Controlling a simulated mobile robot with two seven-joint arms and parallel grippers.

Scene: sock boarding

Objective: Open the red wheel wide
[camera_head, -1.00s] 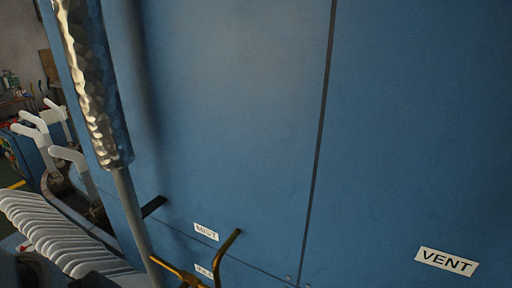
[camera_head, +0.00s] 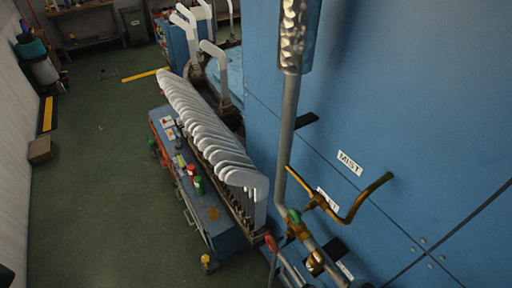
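No red wheel can be made out in the head view. A small red piece (camera_head: 271,243), which looks like a handle end, shows low by the pipework; its full shape is unclear. A grey pipe (camera_head: 285,135) with a dimpled metal wrap (camera_head: 293,35) runs down the blue cabinet (camera_head: 370,90) to brass valve fittings (camera_head: 298,228). A bent yellow-brown handle (camera_head: 345,217) is at these fittings, beside a white MIST label (camera_head: 349,163). A second label (camera_head: 327,198) is partly covered by the handle. Neither of my grippers shows.
More white forms (camera_head: 212,50) stand behind. Green floor (camera_head: 90,180) on the left is mostly open, with a small brown box (camera_head: 40,150) by the wall.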

